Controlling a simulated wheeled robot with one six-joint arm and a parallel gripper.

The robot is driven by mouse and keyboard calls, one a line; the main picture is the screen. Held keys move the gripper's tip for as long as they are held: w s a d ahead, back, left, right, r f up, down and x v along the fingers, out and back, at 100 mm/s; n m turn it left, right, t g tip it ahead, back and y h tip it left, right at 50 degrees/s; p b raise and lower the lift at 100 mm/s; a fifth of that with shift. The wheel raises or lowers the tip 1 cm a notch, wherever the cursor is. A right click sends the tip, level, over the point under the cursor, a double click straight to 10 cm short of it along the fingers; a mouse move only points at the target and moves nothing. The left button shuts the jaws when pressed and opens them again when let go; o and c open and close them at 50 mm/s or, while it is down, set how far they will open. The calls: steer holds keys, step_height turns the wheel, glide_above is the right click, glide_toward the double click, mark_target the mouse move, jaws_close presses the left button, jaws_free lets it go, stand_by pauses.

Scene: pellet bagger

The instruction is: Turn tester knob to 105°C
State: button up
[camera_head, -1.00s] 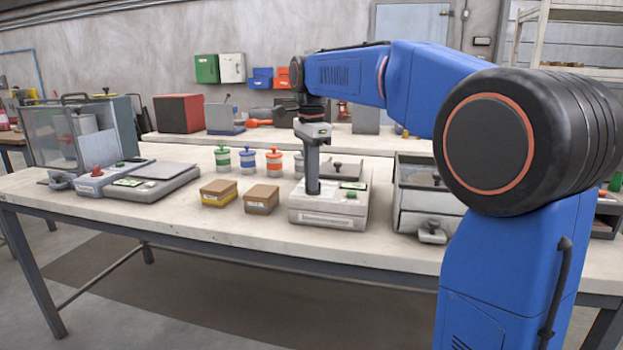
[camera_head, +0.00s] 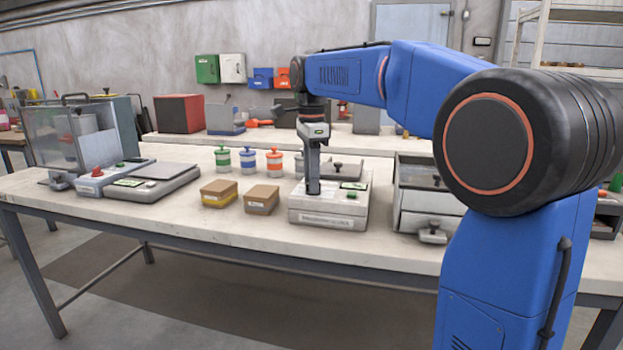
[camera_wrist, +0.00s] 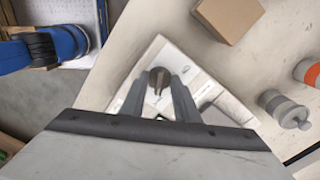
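The tester (camera_head: 328,217) is a pale box with a small green display, on the front table in the head view. My gripper (camera_head: 313,188) points straight down with its fingertips at the tester's top. In the wrist view the round dark knob (camera_wrist: 159,77) sits between the two grey fingers of my gripper (camera_wrist: 159,80), which appear closed on its sides. In the head view the fingers hide the knob, and the temperature reading is too small to make out.
Two cardboard boxes (camera_head: 261,199) and several banded jars (camera_head: 274,161) stand left of the tester. A glass-sided box (camera_head: 427,200) stands close on its right. A scale (camera_head: 160,182) is farther left. Bare tabletop lies in front of the tester.

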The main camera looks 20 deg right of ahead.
steer(key=shift+r, duration=0.1)
step_height(320, 180, up, 17)
stand_by(0.8)
steer(key=shift+r, duration=0.1)
